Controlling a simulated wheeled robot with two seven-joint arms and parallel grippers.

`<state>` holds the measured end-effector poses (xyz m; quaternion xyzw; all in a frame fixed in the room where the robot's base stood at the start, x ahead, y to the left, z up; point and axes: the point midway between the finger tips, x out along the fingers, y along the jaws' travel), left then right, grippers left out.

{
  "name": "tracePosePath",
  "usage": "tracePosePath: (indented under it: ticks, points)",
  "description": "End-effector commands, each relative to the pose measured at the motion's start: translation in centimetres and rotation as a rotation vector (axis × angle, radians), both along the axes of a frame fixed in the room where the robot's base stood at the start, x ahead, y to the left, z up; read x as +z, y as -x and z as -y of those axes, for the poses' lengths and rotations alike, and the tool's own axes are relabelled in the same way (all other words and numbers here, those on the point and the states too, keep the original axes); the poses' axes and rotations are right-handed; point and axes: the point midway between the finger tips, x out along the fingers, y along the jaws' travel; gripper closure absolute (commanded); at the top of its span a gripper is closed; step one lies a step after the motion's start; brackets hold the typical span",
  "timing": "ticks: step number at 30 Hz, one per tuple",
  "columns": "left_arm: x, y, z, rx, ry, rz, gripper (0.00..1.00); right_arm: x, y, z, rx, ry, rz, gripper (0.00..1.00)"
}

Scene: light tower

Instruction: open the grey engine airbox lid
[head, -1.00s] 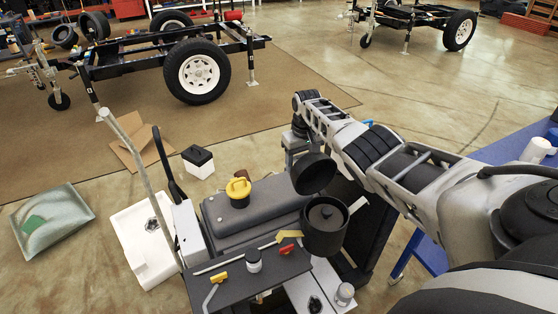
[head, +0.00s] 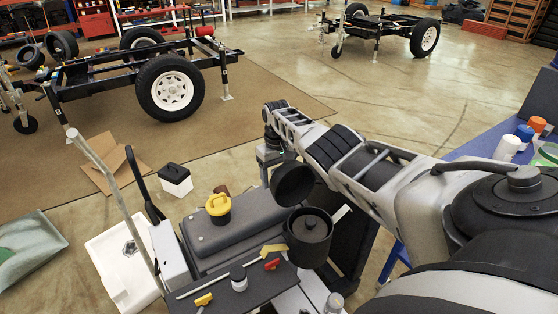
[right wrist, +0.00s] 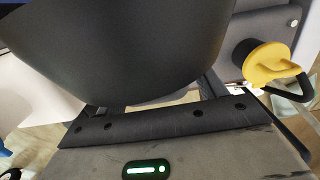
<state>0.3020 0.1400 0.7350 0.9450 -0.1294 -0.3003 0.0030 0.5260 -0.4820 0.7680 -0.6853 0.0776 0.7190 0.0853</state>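The grey airbox (head: 309,240) is a dark round canister on the engine in the head view, its top uncovered with a round part inside. Its lid (head: 292,184), a dark cup shape, stands tilted up behind and slightly left of the canister. The lid (right wrist: 120,45) fills the upper left of the right wrist view as a large curved surface close to the camera. My right gripper is at the lid's far side; its body shows at the bottom of the wrist view, but its fingertips are hidden behind the lid. My left gripper is not in view.
A yellow oil cap (head: 218,206) sits on the engine cover (head: 240,238) to the left; it also shows in the wrist view (right wrist: 268,63). A grey pole (head: 115,195) rises at the left. A blue table (head: 490,130) with bottles stands right. Trailers stand far behind.

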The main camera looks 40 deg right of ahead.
Motion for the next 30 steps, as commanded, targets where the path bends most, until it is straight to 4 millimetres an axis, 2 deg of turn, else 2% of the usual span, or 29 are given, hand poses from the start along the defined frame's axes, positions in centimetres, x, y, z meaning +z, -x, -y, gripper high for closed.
tracePosePath:
  ticks: [8, 13, 19, 24, 30]
  points:
    - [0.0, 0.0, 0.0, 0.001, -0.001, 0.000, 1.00, 0.2, 0.0, 0.2, -0.001, 0.003, 0.001, 0.31]
    - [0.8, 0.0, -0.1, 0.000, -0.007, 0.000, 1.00, 1.7, -0.1, 0.3, -0.001, 0.005, 0.003, 0.31]
    - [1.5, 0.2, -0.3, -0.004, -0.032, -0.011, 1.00, 6.0, -0.3, 0.3, 0.001, 0.006, 0.006, 0.31]
    - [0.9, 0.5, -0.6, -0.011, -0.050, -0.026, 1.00, 9.9, -0.5, 0.3, 0.000, 0.005, 0.006, 0.31]
    - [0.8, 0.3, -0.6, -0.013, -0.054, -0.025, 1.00, 13.8, -0.7, 0.3, 0.000, 0.003, 0.005, 0.31]
